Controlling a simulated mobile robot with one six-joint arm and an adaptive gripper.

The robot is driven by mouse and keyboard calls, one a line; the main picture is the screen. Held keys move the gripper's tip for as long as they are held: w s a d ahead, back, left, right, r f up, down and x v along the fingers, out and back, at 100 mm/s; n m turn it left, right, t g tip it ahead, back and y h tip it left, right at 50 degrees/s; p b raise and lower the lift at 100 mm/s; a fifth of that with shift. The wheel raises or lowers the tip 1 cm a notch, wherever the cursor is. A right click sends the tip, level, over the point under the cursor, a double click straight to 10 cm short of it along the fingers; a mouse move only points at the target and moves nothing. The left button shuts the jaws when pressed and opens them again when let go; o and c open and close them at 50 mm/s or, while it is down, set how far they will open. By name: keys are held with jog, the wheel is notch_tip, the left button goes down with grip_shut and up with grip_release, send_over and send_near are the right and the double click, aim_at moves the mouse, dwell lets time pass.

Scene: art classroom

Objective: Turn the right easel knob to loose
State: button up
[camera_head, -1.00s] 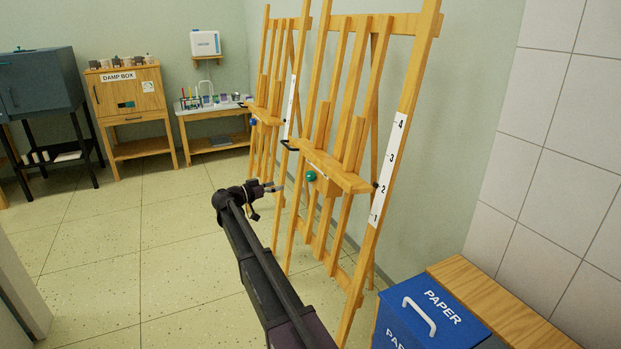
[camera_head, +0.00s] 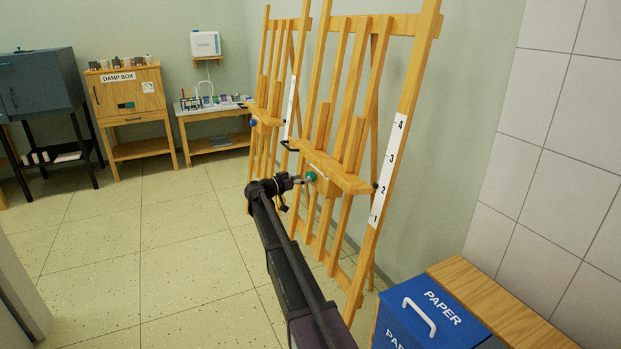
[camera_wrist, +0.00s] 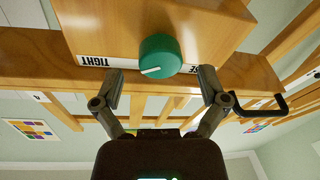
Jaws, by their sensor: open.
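The right easel (camera_head: 346,181) is the nearer wooden one. Its green knob (camera_head: 311,177) is on the front of its ledge. In the wrist view the knob (camera_wrist: 160,55) is large, and its white pointer line slants toward the left, where the label strip reads TIGHT (camera_wrist: 96,61), upside down. The other end of the strip shows only "SE"; the rest is hidden behind the knob and a finger. My gripper (camera_wrist: 162,74) is open, with one finger on either side of the knob. I cannot tell whether either fingertip touches it.
A black handle (camera_wrist: 264,106) sticks out from the easel beside my right-hand finger. The left easel (camera_head: 262,112), with a blue knob (camera_head: 253,123), stands just behind. A blue paper bin (camera_head: 425,315) is at the lower right. The floor to the left is clear.

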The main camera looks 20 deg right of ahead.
jog(key=shift+w+d, duration=0.2)
jog(key=shift+d, duration=1.15)
jog(key=shift+c, duration=0.2)
jog(key=c, duration=1)
jog(key=shift+d, duration=0.1)
jog(key=shift+c, duration=0.5)
